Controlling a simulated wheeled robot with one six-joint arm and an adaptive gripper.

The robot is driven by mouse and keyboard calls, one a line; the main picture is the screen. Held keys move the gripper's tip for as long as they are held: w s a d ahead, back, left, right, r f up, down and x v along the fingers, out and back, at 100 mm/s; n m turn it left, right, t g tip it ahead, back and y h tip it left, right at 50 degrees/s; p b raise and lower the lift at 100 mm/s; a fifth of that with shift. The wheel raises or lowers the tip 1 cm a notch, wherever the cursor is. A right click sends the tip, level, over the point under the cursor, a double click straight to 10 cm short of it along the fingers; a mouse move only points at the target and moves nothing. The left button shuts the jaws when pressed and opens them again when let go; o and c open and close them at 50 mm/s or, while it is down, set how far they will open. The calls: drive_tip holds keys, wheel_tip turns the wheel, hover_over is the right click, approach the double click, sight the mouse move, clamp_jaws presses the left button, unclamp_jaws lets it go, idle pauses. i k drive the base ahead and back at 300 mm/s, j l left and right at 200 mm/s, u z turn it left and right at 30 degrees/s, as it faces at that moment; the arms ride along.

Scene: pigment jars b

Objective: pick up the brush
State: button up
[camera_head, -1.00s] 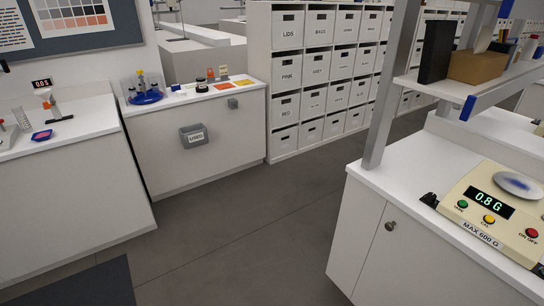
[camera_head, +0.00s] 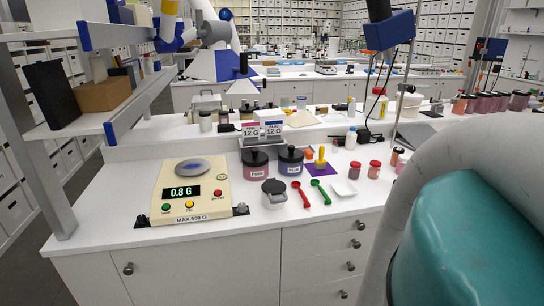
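A small yellow-and-orange tool (camera_head: 321,156), possibly the brush, is at a purple mat (camera_head: 323,171) on the white bench. It is too small for me to be sure that it is a brush. It lies behind the green scoop and right of the dark-lidded jars. My gripper is not in view. Only a large teal and grey link of my arm fills the lower right, hiding the bench's right end.
A balance (camera_head: 191,190) reading 0.8 G stands on the left. Near the middle are a pink-labelled jar (camera_head: 256,172), a blue-labelled jar (camera_head: 290,168), a white pot (camera_head: 274,200), a red scoop (camera_head: 302,194), a green scoop (camera_head: 321,191) and a white dish (camera_head: 344,188). A shelf post (camera_head: 31,150) rises at left.

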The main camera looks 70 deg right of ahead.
sight(321, 164)
drive_tip(key=z, duration=2.1)
